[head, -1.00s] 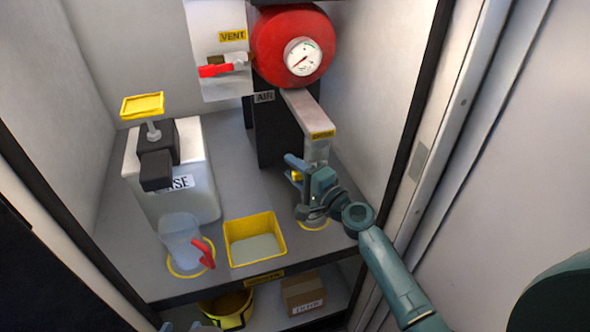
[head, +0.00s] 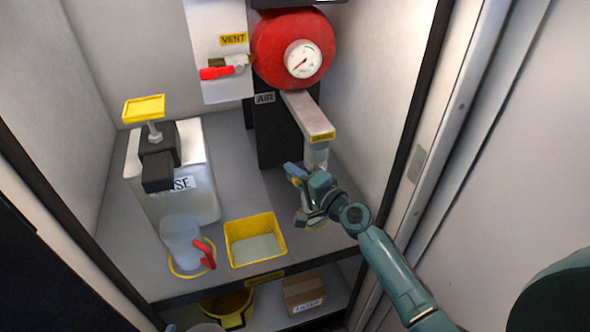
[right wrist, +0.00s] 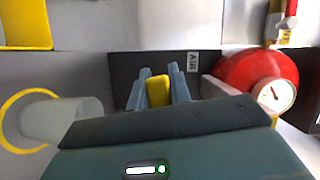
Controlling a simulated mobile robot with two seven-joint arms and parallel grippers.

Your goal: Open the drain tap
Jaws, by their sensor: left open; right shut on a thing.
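The clear sight piece (head: 316,157) hangs under the grey arm of the red cylinder (head: 285,50), with a yellow label above it. My right gripper (head: 297,180) is shut on a yellow handle, which I take as the drain tap's. The yellow handle (right wrist: 158,90) shows between both fingers in the right wrist view. How far it is turned is hard to tell. A clear cup (right wrist: 65,118) stands by a yellow ring on the shelf, partly hidden by the gripper in the head view. Only a bit of my left gripper (head: 200,328) shows at the bottom edge, open.
A yellow tray (head: 255,240) lies left of my right gripper. A jug with a red handle (head: 182,245) stands farther left, before a white tank (head: 205,170). A red vent lever (head: 215,73) is on the back wall. A box (head: 303,293) and yellow bucket (head: 228,308) are below.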

